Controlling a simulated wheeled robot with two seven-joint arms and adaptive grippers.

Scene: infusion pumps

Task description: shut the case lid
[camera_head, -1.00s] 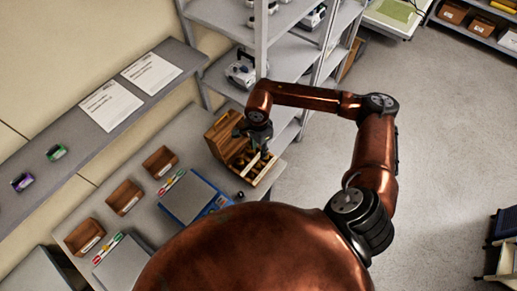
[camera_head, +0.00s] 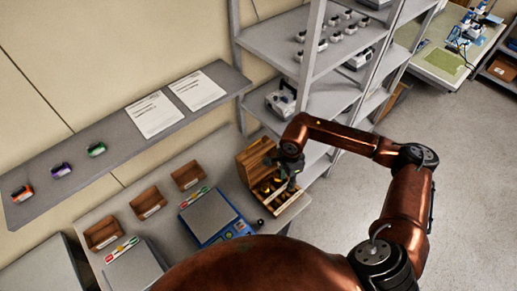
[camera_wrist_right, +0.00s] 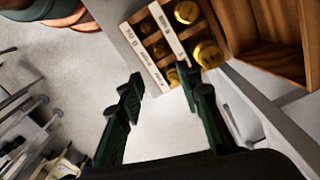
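The wooden case (camera_head: 292,204) stands on the counter near its right end, beside the shelf rack. Its lid (camera_head: 251,160) is raised at the back left. In the right wrist view, the case (camera_wrist_right: 146,42) shows round brass pieces (camera_wrist_right: 187,12) in compartments and pale labelled strips across them; the lid's hollow inside (camera_wrist_right: 277,35) is at the upper right. My right gripper (camera_head: 290,172) is over the case in the head view. In the wrist view its fingers (camera_wrist_right: 162,88) are apart with nothing between them. I cannot tell whether it touches the case. My left gripper is out of view.
A blue scale (camera_head: 213,219) lies left of the case, with a small dark knob (camera_head: 261,224) between them. Several small wooden bins (camera_head: 187,175) line the counter. A wall shelf (camera_head: 120,155) holds papers and small devices. The shelf rack (camera_head: 318,50) stands behind. Open floor lies right.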

